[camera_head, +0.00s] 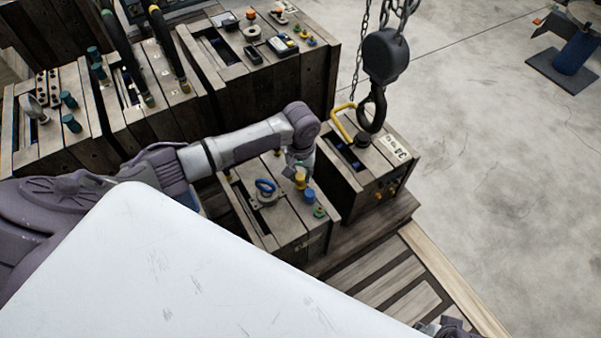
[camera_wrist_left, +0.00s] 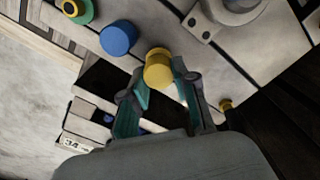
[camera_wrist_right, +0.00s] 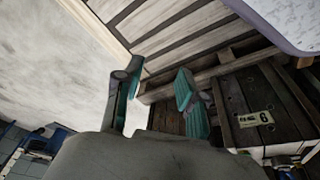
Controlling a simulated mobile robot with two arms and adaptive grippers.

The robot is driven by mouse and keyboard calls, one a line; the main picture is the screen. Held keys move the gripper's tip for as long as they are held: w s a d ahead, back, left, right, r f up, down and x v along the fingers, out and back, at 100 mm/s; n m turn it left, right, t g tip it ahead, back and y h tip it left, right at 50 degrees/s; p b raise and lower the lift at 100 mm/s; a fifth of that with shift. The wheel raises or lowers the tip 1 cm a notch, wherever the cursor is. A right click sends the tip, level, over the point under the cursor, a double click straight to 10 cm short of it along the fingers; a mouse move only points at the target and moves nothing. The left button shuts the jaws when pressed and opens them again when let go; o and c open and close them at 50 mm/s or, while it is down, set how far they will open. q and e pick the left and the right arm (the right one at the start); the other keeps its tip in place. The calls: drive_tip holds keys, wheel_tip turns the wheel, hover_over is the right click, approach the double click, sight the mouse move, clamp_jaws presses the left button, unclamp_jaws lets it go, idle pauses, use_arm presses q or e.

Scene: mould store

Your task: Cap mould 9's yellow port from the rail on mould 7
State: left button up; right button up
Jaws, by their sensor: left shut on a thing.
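My left gripper (camera_head: 300,162) is shut on a yellow cap (camera_wrist_left: 158,66), which also shows in the head view (camera_head: 300,181). The cap is upright at the top of a wooden-looking mould (camera_head: 283,219); I cannot tell whether it sits on a port. A small yellow fitting (camera_wrist_left: 226,104) is near the mould's edge. A plate reading 6 or 9 (camera_wrist_right: 256,118) shows on a mould front. My right gripper (camera_wrist_right: 158,80) is open and empty.
A black hook (camera_head: 374,108) hangs on chains over a mould (camera_head: 370,170) with a yellow handle, just right of my left gripper. More moulds with loose fittings (camera_head: 262,55) stand behind. A slatted pallet (camera_head: 385,280) lies in front; the floor at right is mostly clear.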

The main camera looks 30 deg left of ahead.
use_arm(q)
drive_tip(key=shift+f, duration=0.35)
use_arm(e)
drive_tip(key=shift+f, duration=1.1)
use_arm(q)
drive_tip(key=shift+f+p, duration=0.15)
drive_tip(key=shift+p, duration=0.15)
use_arm(e)
drive_tip(key=shift+r, duration=0.1)
use_arm(q)
drive_tip(key=shift+f, duration=0.2)
use_arm(e)
drive_tip(key=shift+s+d+f, duration=0.1)
drive_tip(key=shift+s+f, duration=0.05)
drive_tip(key=shift+f, duration=0.3)
use_arm(q)
drive_tip(key=o, duration=0.8)
drive_tip(key=shift+o, duration=0.2)
use_arm(e)
drive_tip(key=shift+w+r, duration=0.15)
drive_tip(key=shift+w, duration=0.1)
